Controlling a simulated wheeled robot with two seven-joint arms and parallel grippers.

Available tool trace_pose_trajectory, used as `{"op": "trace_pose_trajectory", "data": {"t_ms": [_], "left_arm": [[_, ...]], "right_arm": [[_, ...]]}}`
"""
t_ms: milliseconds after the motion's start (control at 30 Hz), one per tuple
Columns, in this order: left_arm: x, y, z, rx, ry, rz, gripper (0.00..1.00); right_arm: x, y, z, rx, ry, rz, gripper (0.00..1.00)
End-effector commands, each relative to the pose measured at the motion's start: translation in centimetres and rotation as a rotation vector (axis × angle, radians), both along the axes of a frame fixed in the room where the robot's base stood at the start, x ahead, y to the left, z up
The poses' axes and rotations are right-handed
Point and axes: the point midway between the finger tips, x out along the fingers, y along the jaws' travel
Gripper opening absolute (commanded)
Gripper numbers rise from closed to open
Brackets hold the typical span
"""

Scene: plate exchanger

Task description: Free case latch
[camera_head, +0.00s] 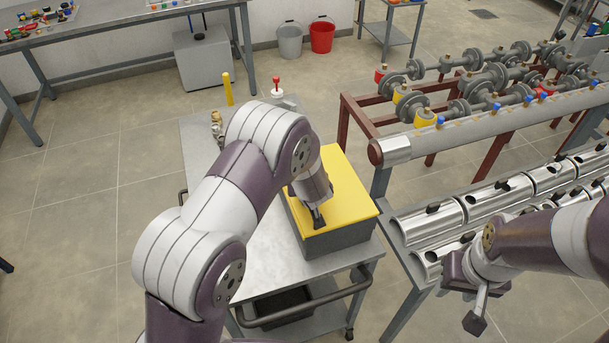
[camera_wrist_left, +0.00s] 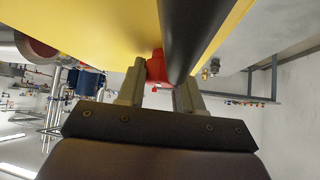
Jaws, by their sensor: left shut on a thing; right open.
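A dark grey case (camera_head: 342,238) with a yellow lid (camera_head: 348,190) stands on a metal cart. A black handle (camera_wrist_left: 192,35) crosses the yellow face in the left wrist view. My left gripper (camera_wrist_left: 160,86) is at the case, its two grey fingers either side of a small red latch (camera_wrist_left: 155,67) beside the handle. It is shut on the latch. In the head view my left wrist covers much of the lid, and I cannot see the latch there. My right gripper (camera_head: 468,301) is open and apart from the case, near the pipe-section bench, pointing down.
The cart top (camera_head: 215,150) carries a brass fitting (camera_head: 217,125) and a red-topped item (camera_head: 277,88) at its far end. A bench with metal half-pipe sections (camera_head: 430,222) stands to the right. A rack of valves and flanged pipes (camera_head: 470,90) is behind it.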

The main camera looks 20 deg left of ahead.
Motion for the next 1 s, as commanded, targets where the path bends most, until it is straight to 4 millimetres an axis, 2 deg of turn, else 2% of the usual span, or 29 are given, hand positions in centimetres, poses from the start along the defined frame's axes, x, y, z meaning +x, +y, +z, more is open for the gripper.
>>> {"op": "trace_pose_trajectory", "data": {"t_ms": [333,367,400,767,867,1000], "left_arm": [[0.3,0.1,0.3,-0.001,-0.01,0.006,0.05],[0.3,0.1,0.3,-0.001,-0.01,0.006,0.39],[0.3,0.1,0.3,0.0,-0.01,0.005,0.46],[-0.2,-0.1,0.5,-0.001,-0.005,0.003,0.46],[-1.2,-0.5,1.5,0.0,-0.005,0.001,0.46],[-3.2,-1.4,3.8,-0.002,-0.006,0.001,0.46]], "right_arm": [[0.0,0.0,0.0,0.0,0.0,0.0,0.43],[0.0,0.0,0.0,0.0,0.0,0.0,0.43],[0.0,0.0,0.0,0.0,0.0,0.0,0.43],[0.0,0.0,0.0,0.0,0.0,0.0,0.43],[0.0,0.0,-0.2,0.0,0.0,0.0,0.43],[0.0,0.0,-0.4,0.0,0.0,0.0,0.43]]}}
